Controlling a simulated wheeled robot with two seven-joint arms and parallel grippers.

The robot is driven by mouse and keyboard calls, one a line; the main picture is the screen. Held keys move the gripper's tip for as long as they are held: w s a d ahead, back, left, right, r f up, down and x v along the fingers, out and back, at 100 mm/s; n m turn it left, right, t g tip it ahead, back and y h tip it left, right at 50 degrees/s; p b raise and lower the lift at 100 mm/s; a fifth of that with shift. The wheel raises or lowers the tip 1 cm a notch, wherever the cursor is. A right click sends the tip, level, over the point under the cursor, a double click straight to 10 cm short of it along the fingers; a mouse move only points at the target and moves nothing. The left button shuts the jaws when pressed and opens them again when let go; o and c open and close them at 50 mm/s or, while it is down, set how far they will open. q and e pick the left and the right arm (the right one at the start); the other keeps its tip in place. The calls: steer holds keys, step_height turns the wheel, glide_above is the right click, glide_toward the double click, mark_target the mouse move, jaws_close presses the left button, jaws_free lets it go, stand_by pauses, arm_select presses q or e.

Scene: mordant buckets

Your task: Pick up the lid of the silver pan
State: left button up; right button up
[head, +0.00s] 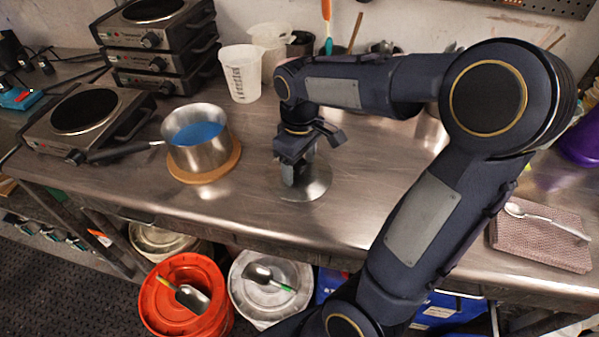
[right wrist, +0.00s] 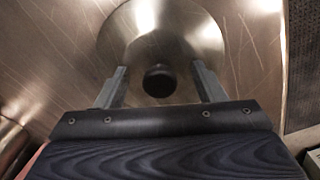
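The round silver lid (head: 319,183) lies flat on the steel worktop, to the right of the silver pan (head: 205,155). The pan stands on a round cork mat (head: 196,179), is uncovered and holds blue liquid. My right gripper (head: 297,176) points down over the lid and hides part of it. In the right wrist view the lid (right wrist: 190,32) has a dark round knob (right wrist: 159,80). My right gripper's open fingers (right wrist: 160,84) stand either side of the knob, with gaps between. I cannot tell how low the fingertips reach. My left gripper is not in view.
A hot plate (head: 84,112) is left of the pan, and stacked ones (head: 150,50) stand behind. A white measuring jug (head: 241,74) stands at the back. A spoon (head: 545,219) lies on a folded cloth (head: 535,242) at right. The worktop in front of the lid is clear.

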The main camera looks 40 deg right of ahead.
steer(key=shift+s+f, duration=0.2)
steer(key=shift+f, duration=0.05)
steer(key=c, duration=1.1)
steer(key=shift+r, duration=0.1)
